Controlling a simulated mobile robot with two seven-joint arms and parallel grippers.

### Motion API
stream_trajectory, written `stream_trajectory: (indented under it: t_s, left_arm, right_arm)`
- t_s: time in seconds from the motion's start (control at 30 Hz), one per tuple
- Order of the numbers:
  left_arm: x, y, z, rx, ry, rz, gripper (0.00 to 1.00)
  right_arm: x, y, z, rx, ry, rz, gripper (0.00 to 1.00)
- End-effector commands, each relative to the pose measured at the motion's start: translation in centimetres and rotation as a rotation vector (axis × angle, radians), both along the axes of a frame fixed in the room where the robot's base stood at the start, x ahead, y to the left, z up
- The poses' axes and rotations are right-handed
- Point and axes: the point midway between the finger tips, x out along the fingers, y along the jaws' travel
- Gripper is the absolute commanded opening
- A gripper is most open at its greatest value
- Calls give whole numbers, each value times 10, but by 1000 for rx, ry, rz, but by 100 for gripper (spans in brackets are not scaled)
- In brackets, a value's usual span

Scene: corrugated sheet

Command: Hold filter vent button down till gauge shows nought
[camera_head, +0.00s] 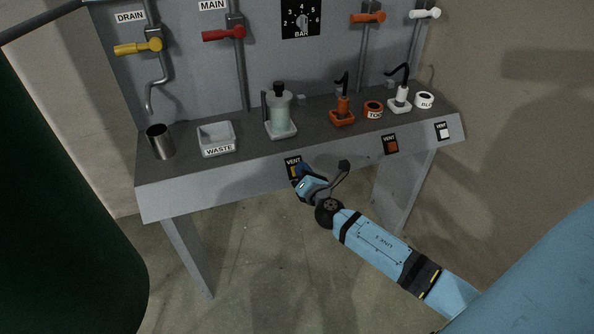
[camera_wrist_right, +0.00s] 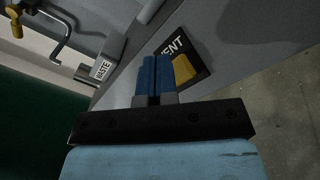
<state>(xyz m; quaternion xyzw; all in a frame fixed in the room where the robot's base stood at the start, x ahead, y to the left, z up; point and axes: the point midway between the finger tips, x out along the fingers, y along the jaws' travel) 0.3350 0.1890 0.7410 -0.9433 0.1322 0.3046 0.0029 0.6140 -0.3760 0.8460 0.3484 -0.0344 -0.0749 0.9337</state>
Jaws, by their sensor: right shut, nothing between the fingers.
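The filter (camera_head: 279,112), a pale canister with a black knob, stands on the bench. Below it, on the bench's front face, is a black plate lettered VENT with a yellow button (camera_head: 293,173), partly hidden by my right gripper (camera_head: 299,171). In the right wrist view my right gripper's blue fingers (camera_wrist_right: 157,68) are shut and empty, with their tips over the plate, beside the yellow button (camera_wrist_right: 184,70). I cannot tell whether they touch it or whether it is pressed. The black BAR gauge (camera_head: 301,18) is cut by the top edge; its reading is unclear. My left gripper is out of view.
Two other VENT plates, with an orange button (camera_head: 391,145) and a white button (camera_head: 443,131), are to the right. On the bench (camera_head: 180,184) are a metal cup (camera_head: 160,142), a WASTE tray (camera_head: 217,139) and hand pumps. Yellow (camera_head: 138,47) and red (camera_head: 223,34) valve handles are above.

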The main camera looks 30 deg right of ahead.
Motion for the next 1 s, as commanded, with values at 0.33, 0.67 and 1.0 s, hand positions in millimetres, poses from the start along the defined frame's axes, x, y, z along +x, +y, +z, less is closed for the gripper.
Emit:
stream_trajectory:
  t_s: [0.33,0.67,1.0]
  left_arm:
    - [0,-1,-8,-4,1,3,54]
    - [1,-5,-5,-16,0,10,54]
    - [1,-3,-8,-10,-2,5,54]
  right_arm:
    - [6,-1,-7,0,-1,-1,0]
    - [6,-1,-6,0,0,0,0]
    - [8,-2,-9,0,0,0,0]
